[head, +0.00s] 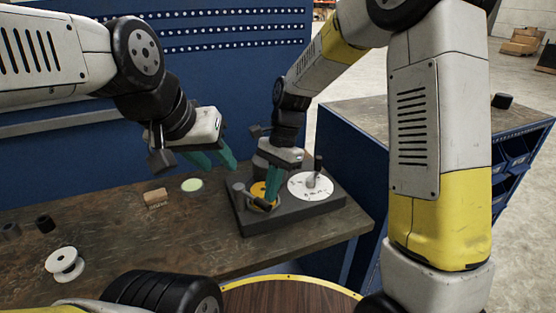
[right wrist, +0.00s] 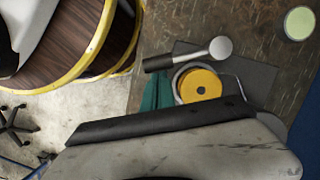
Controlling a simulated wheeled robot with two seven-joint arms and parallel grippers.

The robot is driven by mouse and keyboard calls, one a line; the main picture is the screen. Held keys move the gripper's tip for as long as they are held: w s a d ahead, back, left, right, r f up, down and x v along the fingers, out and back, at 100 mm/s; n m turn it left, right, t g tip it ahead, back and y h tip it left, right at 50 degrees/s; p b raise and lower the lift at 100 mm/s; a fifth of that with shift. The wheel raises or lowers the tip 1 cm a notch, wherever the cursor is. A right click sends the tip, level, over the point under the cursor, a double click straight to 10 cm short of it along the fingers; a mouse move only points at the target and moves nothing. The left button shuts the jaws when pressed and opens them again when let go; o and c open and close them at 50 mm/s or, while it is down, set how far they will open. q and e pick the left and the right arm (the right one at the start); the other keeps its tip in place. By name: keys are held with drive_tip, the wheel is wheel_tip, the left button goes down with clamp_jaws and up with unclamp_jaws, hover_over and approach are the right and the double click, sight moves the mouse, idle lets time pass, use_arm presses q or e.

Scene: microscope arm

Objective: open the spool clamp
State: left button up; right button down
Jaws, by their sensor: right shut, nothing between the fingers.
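A dark base unit (head: 296,222) stands on the bench and carries a yellow spool (head: 259,188) and a white disc (head: 310,186) with dark marks. A clamp lever with a round silver end (head: 238,187) and black handle lies beside the yellow spool. In the right wrist view, the lever's silver end (right wrist: 221,47) and black handle (right wrist: 157,63) lie beside the yellow spool (right wrist: 201,85). My right gripper (head: 273,192) is shut and empty, with its teal fingers down over the spool, near the handle; contact is unclear. My left gripper (head: 220,163) is open and empty above the bench.
A wooden block (head: 155,197) and a pale green disc (head: 192,184) lie left of the base unit. A white spool (head: 65,263) and small dark cylinders (head: 45,223) are farther left. A blue pegboard (head: 230,60) stands behind. The bench front is clear.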

drive_tip(key=s+m, duration=0.1)
drive_tip(key=s+a+m, duration=0.1)
drive_tip(key=s+m, duration=0.1)
drive_tip(key=m, duration=0.1)
drive_tip(key=shift+a+t+y, duration=0.35)
drive_tip(key=shift+t+y, duration=0.05)
drive_tip(key=shift+s+a, duration=0.6)
approach(264, 203)
drive_tip(key=d+r, duration=0.2)
drive_tip(key=shift+w+d+r, duration=0.25)
drive_tip(key=shift+d+r, duration=0.15)
drive_tip(key=s+d+r+n+t, duration=0.3)
drive_tip(key=s+d+n, duration=0.3)
drive_tip(key=d, duration=0.2)
drive_tip(key=s+d+r+n+t, duration=0.3)
drive_tip(key=s+d+n+t, duration=0.2)
drive_tip(key=d, duration=0.3)
drive_tip(key=shift+s+d+n+h, duration=0.3)
drive_tip(key=shift+s+n+h, duration=0.15)
drive_tip(key=shift+n, duration=0.25)
